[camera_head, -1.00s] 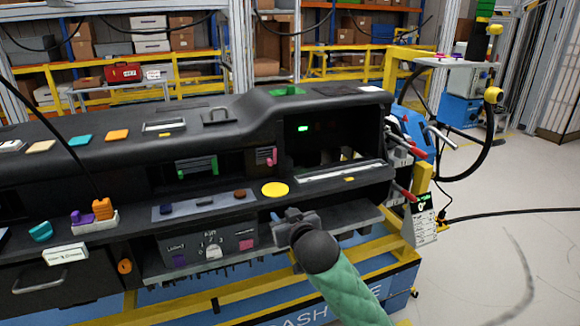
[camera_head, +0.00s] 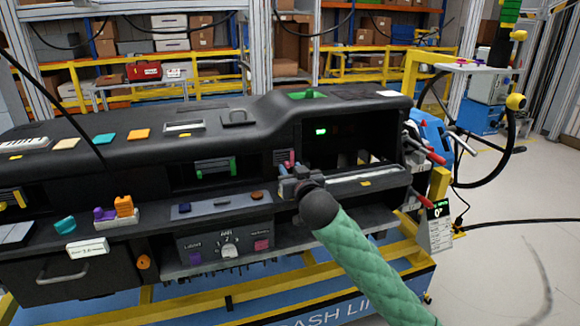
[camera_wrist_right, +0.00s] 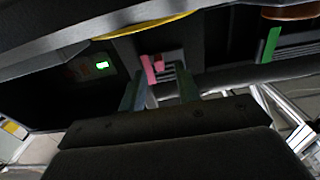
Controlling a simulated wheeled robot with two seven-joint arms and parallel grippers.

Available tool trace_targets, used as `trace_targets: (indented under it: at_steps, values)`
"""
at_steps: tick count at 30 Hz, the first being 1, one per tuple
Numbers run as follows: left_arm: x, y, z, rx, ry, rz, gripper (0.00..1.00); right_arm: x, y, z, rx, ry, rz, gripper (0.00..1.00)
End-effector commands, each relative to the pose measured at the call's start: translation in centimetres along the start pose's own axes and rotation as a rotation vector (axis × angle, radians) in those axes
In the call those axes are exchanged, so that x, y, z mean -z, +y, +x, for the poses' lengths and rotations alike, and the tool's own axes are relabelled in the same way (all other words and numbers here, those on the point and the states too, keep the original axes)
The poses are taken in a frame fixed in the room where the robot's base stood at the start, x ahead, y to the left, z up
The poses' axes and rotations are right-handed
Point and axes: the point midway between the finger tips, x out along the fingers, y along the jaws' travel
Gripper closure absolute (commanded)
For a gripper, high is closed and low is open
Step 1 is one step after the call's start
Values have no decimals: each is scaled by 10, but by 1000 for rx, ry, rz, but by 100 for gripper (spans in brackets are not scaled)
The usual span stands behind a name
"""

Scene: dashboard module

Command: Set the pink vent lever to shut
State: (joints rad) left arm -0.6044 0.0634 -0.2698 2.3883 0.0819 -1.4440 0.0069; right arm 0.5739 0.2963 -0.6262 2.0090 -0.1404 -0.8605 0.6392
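The pink vent lever (camera_head: 291,158) stands at a small slatted vent (camera_head: 280,156) on the dashboard, left of the dark opening with a green light. My right gripper (camera_head: 289,174) is just in front of and below it in the head view and hides the area beneath. In the right wrist view, the pink lever (camera_wrist_right: 149,70) and its vent (camera_wrist_right: 167,73) show beyond the two fingertips (camera_wrist_right: 158,88). The fingers are apart with nothing held between them. Contact with the lever cannot be seen. My left gripper is not in view.
A green-levered vent (camera_head: 215,168) sits to the left; its green lever also shows in the wrist view (camera_wrist_right: 270,44). A control panel with a white knob (camera_head: 229,250) lies below.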

Motion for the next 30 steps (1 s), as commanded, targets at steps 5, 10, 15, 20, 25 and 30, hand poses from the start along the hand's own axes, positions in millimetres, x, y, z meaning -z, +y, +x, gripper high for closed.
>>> trace_targets:
  at_steps: [5, 10, 15, 20, 25, 30]
  values:
    - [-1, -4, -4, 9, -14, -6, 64, 0, 0, 14, -1, 0, -1, 67]
    - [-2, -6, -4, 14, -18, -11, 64, 0, 0, 17, 0, 0, -1, 67]
    - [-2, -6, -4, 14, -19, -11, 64, 0, 0, 17, 0, 0, -1, 69]
    - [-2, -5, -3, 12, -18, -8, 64, 0, 0, 17, 0, 0, -1, 100]
    - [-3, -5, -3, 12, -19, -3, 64, 0, 0, 17, 0, 0, -1, 100]
    - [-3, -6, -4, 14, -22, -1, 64, -1, -4, 17, 0, -1, 0, 100]
